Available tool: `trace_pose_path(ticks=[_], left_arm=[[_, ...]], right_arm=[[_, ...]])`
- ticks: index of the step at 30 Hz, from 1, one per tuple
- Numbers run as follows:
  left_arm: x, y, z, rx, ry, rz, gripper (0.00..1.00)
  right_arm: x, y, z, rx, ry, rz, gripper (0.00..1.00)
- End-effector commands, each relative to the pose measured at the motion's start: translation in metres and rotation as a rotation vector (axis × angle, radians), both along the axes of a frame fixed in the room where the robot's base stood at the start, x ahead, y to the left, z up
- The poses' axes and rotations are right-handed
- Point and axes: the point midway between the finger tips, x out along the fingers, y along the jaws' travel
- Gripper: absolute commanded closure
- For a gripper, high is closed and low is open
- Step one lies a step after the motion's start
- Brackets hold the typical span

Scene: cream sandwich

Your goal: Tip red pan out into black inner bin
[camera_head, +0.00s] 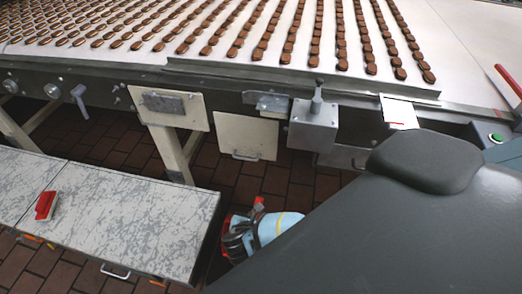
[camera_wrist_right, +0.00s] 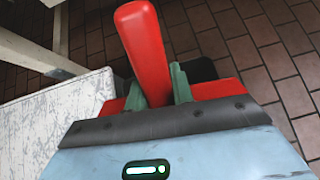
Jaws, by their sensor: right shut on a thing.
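My right gripper (camera_wrist_right: 157,92) is shut on the upright handle of the red pan (camera_wrist_right: 142,45), with one grey-green finger on each side. Part of the pan's red body (camera_wrist_right: 213,90) shows beyond the gripper's dark edge; the rest is hidden by my gripper. In the head view the red handle tip (camera_head: 258,204) shows above my right gripper, low beside the bench's right end. A dark patch (camera_wrist_right: 203,69) lies just behind the pan in the wrist view; I cannot tell whether it is the black inner bin. The pan's contents are not visible. My left gripper is not in view.
A marbled bench (camera_head: 130,220) stands at left with a red-and-white tool (camera_head: 45,205) on it. A conveyor (camera_head: 240,50) with rows of brown biscuits runs across the back. Brown tiled floor (camera_wrist_right: 250,45) shows clear right of the pan.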

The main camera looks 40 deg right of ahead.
Motion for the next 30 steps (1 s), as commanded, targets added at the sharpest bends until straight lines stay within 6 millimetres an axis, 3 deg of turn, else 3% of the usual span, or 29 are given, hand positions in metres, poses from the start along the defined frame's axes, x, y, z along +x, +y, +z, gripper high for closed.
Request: trace_pose_path(ticks=[1, 12, 30], left_arm=[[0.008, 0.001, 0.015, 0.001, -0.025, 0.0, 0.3], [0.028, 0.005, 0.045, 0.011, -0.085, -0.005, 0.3], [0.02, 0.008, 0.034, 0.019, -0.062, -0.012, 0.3]], right_arm=[[0.006, -0.002, 0.015, 0.041, 0.012, -0.003, 1.0], [0.004, -0.001, 0.027, 0.34, 0.236, -0.001, 1.0], [-0.001, -0.001, 0.041, 0.706, 0.518, -0.002, 1.0]])
